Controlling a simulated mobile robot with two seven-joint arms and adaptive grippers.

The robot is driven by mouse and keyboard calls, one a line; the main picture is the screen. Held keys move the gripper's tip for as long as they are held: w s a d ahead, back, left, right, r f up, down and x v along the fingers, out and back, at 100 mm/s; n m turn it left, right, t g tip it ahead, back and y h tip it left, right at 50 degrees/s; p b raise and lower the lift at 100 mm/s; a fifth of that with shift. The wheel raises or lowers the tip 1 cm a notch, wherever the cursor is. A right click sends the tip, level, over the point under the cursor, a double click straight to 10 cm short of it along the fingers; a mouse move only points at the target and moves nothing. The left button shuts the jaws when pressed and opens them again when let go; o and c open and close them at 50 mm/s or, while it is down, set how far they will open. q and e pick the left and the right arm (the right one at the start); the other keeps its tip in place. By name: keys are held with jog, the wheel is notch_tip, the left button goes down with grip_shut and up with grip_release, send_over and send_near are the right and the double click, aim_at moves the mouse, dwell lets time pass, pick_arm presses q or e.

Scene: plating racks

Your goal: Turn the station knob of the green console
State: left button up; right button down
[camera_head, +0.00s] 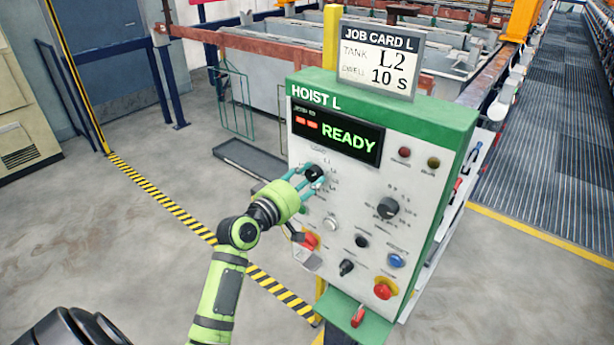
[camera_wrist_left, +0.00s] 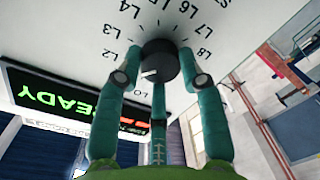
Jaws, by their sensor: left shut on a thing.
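The green console (camera_head: 460,110), labelled HOIST L, has a white front panel with a display (camera_head: 337,133) reading READY in green. A job card (camera_head: 380,60) on top reads TANK L2, DWELL 10 S. The black station knob (camera_head: 314,173) is at the panel's left, below the display. My left gripper (camera_head: 312,178) has its teal fingers closed around it. In the left wrist view the fingers touch the knob (camera_wrist_left: 160,62); its white pointer mark lies between the L2 and L0 labels, and a finger covers the scale there. My right gripper is out of view.
Another dial (camera_head: 388,208), a red button (camera_head: 384,288), a blue button (camera_head: 396,260) and small switches share the panel. Red-and-yellow control (camera_head: 310,241) sits close below my left wrist. Tanks and rails stand behind the console. The floor (camera_head: 130,240) at left is clear.

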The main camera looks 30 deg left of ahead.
pick_arm(q)
jog(key=n, duration=0.4)
jog(key=shift+r, duration=0.1)
jog(key=shift+n+h, duration=0.4)
jog(key=shift+n, duration=1.5)
jog(key=o, duration=1.1)
jog(key=shift+o, duration=0.2)
jog(key=s+a, duration=0.1)
jog(key=s, duration=1.1)
jog(key=shift+r, duration=0.35)
jog(key=shift+w, duration=0.1)
